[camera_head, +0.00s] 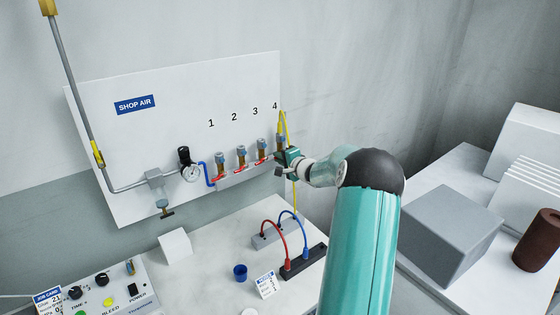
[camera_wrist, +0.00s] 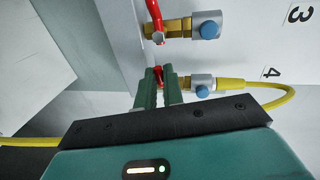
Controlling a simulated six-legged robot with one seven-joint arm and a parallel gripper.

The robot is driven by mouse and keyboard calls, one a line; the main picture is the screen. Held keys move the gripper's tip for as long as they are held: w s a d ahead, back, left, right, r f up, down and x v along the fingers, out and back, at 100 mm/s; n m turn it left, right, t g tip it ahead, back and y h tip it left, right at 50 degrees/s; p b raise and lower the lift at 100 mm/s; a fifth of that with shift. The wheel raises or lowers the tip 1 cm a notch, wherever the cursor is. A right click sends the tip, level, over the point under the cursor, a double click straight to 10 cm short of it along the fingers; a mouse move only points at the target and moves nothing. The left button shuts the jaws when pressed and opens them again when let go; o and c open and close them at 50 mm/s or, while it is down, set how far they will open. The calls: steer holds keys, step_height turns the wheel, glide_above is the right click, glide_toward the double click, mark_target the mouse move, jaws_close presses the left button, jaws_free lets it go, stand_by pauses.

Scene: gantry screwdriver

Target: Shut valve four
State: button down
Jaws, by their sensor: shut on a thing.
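Valve four (camera_head: 281,139) is at the right end of the valve row on the shop air panel, under the printed 4. A yellow hose leaves it. In the wrist view, its grey body with a blue cap (camera_wrist: 202,82) is close to my fingers. My gripper (camera_head: 286,157) is at valve four, and its two green fingers (camera_wrist: 159,88) are shut on the red handle (camera_wrist: 159,72). Only the handle's end shows between the fingers. In the head view, my gripper hides that handle.
Valve three (camera_head: 262,148) is close on the left, its red handle (camera_wrist: 154,15) near my fingers in the wrist view. Valves two (camera_head: 241,156) and one (camera_head: 220,161) stand farther left. The yellow hose (camera_wrist: 268,97) loops beside my gripper. A grey box (camera_head: 447,225) is on the right table.

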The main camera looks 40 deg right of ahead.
steer(key=shift+s+r+m, duration=0.1)
steer(key=shift+m, duration=0.3)
steer(key=shift+d, duration=0.1)
steer(key=c, duration=1.8)
jaws_free()
steer(key=shift+r, duration=0.1)
steer(key=v, duration=1.3)
steer(key=shift+s, duration=0.4)
